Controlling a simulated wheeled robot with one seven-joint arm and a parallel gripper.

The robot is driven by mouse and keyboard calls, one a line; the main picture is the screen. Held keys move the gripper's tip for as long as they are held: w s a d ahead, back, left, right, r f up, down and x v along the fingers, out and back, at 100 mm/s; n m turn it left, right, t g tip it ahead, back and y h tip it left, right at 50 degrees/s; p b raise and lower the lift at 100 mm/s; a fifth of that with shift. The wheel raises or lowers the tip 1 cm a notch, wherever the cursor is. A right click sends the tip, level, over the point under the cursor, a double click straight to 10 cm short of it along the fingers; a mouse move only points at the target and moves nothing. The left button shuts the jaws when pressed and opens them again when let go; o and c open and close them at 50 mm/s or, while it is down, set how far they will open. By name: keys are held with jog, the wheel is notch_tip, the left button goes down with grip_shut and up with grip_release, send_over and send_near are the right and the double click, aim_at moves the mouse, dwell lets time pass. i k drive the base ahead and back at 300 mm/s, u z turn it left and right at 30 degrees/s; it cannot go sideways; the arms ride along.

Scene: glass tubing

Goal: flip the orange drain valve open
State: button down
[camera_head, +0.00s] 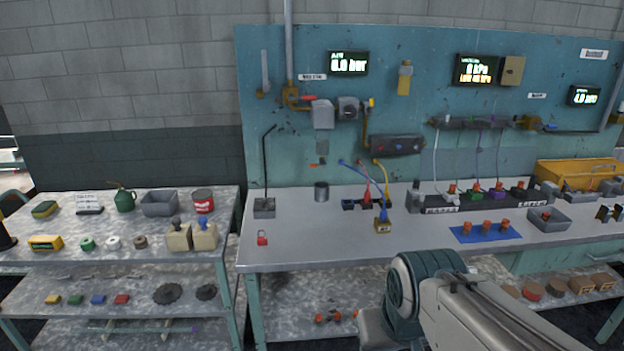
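A small orange-red piece (318,163), which looks like the drain valve, sits below the grey filter unit (323,114) and its bowl (322,146) on the blue-green back panel. It is too small to tell which way its handle points. A grey cup (321,191) stands on the bench beneath it. Another red-orange lever (308,98) is on the yellow pipe at the filter's upper left. My arm shows at the lower right, in front of the bench and well away from the valve. My gripper's fingers are not in view.
A black stand with a grey base (264,208) is left of the cup. A red padlock (262,238) lies near the bench's front edge. The bench front (320,245) is mostly clear.

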aim_at(322, 164)
jog(key=u, duration=0.95)
jog(key=i, duration=1.75)
jog(key=z, duration=1)
